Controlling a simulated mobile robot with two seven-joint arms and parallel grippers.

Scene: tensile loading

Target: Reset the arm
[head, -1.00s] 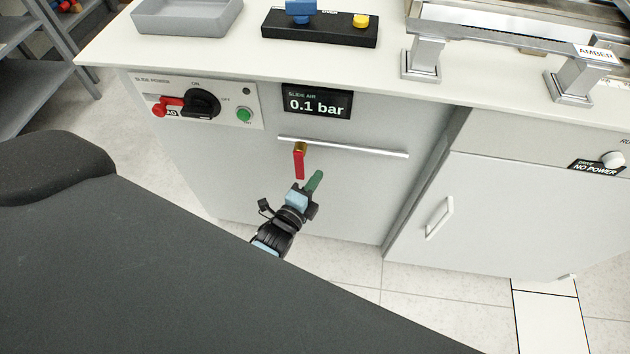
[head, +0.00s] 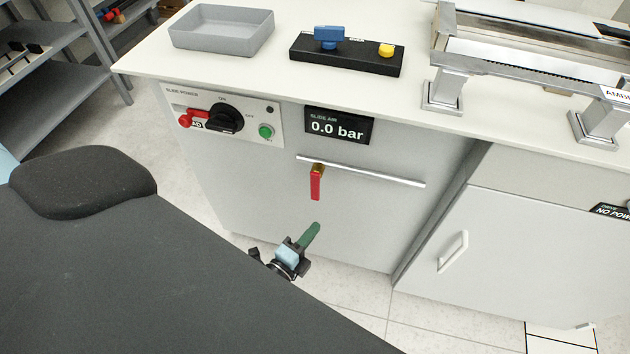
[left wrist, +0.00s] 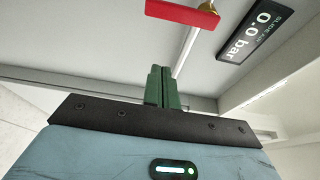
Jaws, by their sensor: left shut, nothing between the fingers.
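My left gripper (head: 310,234) is low in front of the grey cabinet, its green fingers shut with nothing between them. In the left wrist view its fingers (left wrist: 161,87) point up towards the cabinet front. A red valve lever (head: 316,186) with a brass fitting hangs down from the silver pipe, above the fingertips and apart from them. The lever also shows in the left wrist view (left wrist: 182,13). The slide air display (head: 339,126) reads 0.0 bar. My right gripper is in neither view.
A panel (head: 254,107) with a black rotary switch (head: 224,119), a red lockout and a green button is left of the display. A grey tray (head: 222,45) and a black control box (head: 346,65) stand on the worktop. A cabinet handle (head: 453,251) sticks out at right.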

